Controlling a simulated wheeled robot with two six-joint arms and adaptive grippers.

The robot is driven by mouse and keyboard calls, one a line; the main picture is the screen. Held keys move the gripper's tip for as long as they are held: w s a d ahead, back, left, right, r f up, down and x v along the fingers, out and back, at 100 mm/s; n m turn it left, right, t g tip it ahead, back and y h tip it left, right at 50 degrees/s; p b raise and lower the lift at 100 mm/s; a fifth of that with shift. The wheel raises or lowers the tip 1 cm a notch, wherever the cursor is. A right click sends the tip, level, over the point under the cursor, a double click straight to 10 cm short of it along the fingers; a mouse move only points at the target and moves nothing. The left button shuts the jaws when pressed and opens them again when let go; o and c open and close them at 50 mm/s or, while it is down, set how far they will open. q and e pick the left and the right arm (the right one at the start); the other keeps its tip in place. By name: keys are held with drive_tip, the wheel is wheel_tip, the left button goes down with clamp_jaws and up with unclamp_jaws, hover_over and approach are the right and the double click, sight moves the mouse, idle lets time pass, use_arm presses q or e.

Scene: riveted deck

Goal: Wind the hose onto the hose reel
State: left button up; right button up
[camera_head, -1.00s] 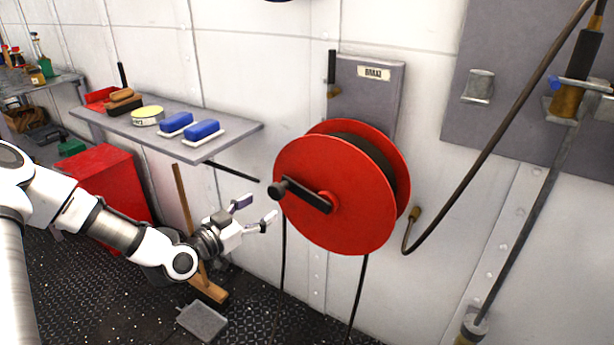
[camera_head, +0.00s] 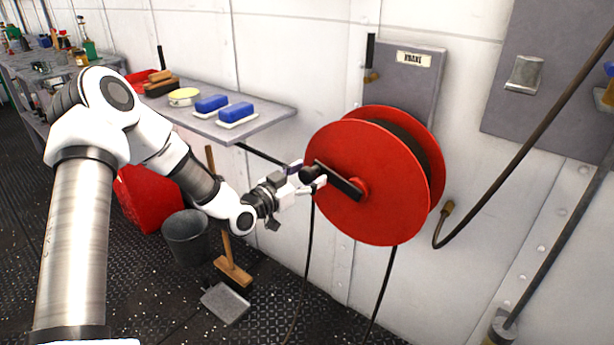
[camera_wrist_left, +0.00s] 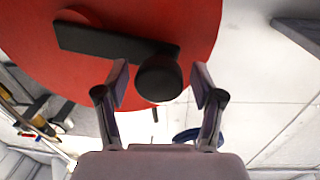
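The red hose reel (camera_head: 365,200) is mounted on the white wall, with dark hose (camera_head: 412,150) between its flanges. A black crank arm (camera_head: 338,181) on its front face ends in a black knob (camera_head: 309,174) at the left. My left gripper (camera_head: 308,178) is at this knob. In the left wrist view the knob (camera_wrist_left: 158,78) lies between the two open fingers (camera_wrist_left: 160,84), with a small gap on each side. Dark hose (camera_head: 384,290) hangs below the reel towards the floor. My right gripper is not in view.
A grey shelf (camera_head: 268,117) with blue brushes (camera_head: 235,112) juts out left of the reel. A brown pipe (camera_head: 520,150) runs on the right.

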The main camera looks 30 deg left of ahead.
use_arm(q)
clamp_jaws()
drive_tip(key=shift+r, duration=0.1)
drive_tip(key=shift+d+r+m+p, duration=0.25)
drive_tip(key=shift+r+m+p, duration=0.6)
drive_tip(key=shift+p, duration=0.3)
drive_tip(key=d+r+m+p, duration=0.1)
drive_tip(key=r+m+p, duration=0.1)
drive_tip(key=m+p, duration=0.1)
drive_tip(key=shift+s+d+r, duration=0.1)
drive_tip(key=shift+d+r, duration=0.2)
drive_tip(key=shift+d, duration=0.05)
drive_tip(key=s+d+r+m+y, duration=0.1)
drive_tip(key=d+m+y, duration=0.1)
drive_tip(key=d+m, duration=1.2)
drive_tip(key=shift+d+m+g, duration=0.4)
drive_tip(key=shift+m, duration=0.55)
